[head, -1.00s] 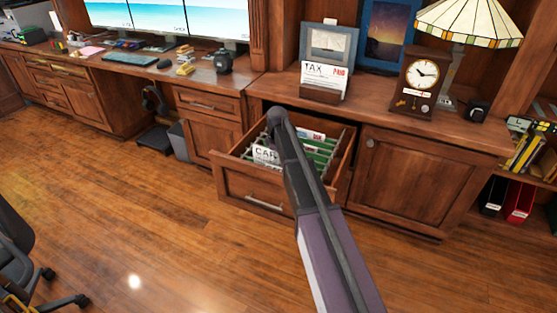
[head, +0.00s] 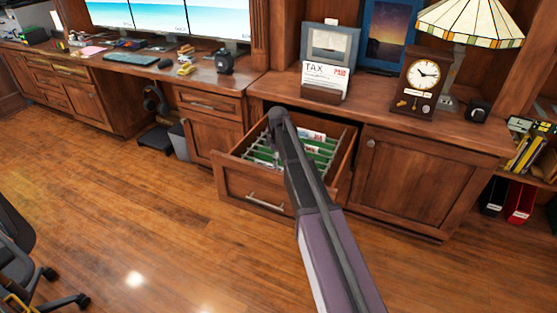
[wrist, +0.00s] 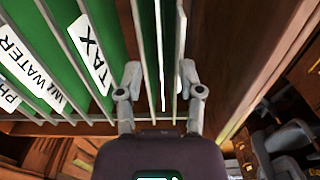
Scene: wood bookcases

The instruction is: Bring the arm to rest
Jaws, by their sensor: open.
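My arm (head: 312,200) reaches from the bottom of the head view to the open file drawer; its elbow hides my gripper there. In the wrist view my gripper (wrist: 160,78) is open, its two grey fingers apart at the drawer's folders. A thin white edge (wrist: 161,55), perhaps a sheet or folder seen edge-on, runs between the fingers. I cannot tell whether it touches them. Green hanging folders with white tabs such as TAX (wrist: 91,50) and WATER (wrist: 28,72) lie left of the fingers.
The open drawer (head: 235,186) juts out from the cabinet, its walls close around my gripper. A closed cabinet door (head: 410,185) stands to its right. A clock (head: 420,80), lamp (head: 470,25) and TAX papers (head: 325,80) stand on the countertop above.

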